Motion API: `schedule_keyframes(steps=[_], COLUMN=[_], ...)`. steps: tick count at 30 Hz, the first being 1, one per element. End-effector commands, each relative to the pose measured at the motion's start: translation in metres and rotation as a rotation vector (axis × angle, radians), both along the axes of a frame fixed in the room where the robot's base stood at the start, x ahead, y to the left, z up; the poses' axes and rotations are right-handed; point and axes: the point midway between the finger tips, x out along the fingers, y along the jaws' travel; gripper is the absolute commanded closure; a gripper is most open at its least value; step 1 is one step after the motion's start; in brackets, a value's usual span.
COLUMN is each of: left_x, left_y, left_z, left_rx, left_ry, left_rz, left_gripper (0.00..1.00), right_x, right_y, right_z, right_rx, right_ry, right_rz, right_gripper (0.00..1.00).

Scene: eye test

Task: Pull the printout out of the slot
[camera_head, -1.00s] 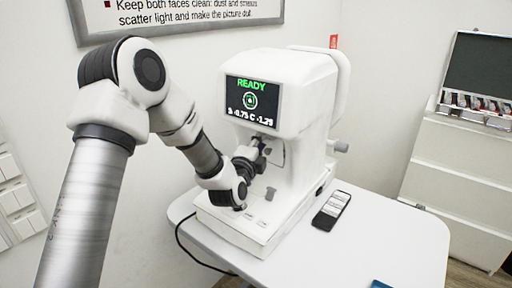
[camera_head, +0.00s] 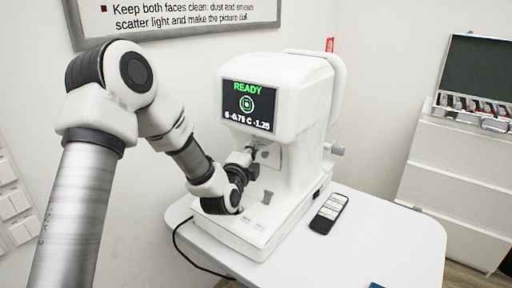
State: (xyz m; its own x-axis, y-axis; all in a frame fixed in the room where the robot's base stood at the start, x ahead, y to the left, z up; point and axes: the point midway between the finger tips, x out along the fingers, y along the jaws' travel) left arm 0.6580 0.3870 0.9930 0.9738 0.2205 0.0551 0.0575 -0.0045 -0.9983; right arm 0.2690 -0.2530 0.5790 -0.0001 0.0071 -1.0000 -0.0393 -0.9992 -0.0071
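The white eye-test machine (camera_head: 285,85) stands on the table, its screen (camera_head: 249,104) reading READY. My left gripper (camera_head: 254,157) is in front of the machine's front face, below the screen. It is small and dark here, and I cannot tell whether its fingers are open or shut. I cannot make out the printout or the slot clearly; the gripper covers part of that area. My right gripper is not in view.
An open case (camera_head: 470,105) sits on a white cabinet (camera_head: 460,185) at the right.

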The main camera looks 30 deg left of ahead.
Motion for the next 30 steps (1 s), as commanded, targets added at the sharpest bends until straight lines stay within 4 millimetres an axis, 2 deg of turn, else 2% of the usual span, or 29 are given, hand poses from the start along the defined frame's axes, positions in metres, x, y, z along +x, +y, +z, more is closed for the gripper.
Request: schedule_keyframes(steps=[22,30], left_x=[-0.054,-0.060], left_y=[0.004,0.004], left_z=[0.001,0.000], left_rx=[-0.002,0.000], left_ry=[0.000,0.000], left_rz=[0.000,0.000], left_gripper=[1.00,1.00], right_x=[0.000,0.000], right_y=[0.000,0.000], right_z=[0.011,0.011], right_rx=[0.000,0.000], right_ry=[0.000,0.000], right_rz=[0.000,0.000], right_gripper=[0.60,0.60])
